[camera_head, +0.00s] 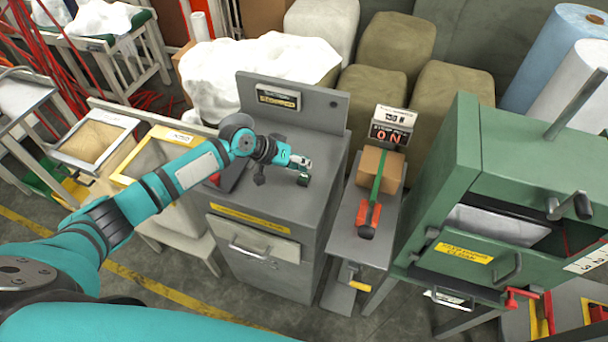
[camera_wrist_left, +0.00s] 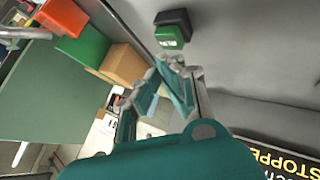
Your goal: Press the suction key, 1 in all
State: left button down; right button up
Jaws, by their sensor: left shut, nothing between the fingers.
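A small key with a green face and a black housing, likely the suction key (camera_head: 304,181), sits on the grey top of a metal cabinet (camera_head: 285,205). The left wrist view shows the key (camera_wrist_left: 171,36) larger, with small unreadable markings on its green face. My left gripper (camera_head: 305,163) is shut and empty, low over the cabinet top. Its fingertips (camera_wrist_left: 172,66) are close to the key, with a narrow gap between them in the wrist view. How high the tips are above the surface is hard to tell. My right gripper is not in view.
The cabinet's raised back panel carries a sign reading "STOPPED" (camera_head: 279,98). A green machine (camera_head: 500,170) stands farther right. The cabinet top right of the gripper is clear.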

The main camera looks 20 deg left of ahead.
aim_at(303, 174)
pick_arm(q)
jog(key=shift+f, duration=0.15)
jog(key=shift+f+b, duration=0.3)
jog(key=shift+f+b, duration=0.4)
jog(key=shift+f, duration=0.1)
dwell(0.9)
dwell(0.3)
jog(key=shift+r+p, duration=0.85)
jog(key=shift+r, duration=0.1)
jog(key=shift+r, duration=0.1)
notch_tip(303, 174, up, 5)
jog(key=p, duration=0.4)
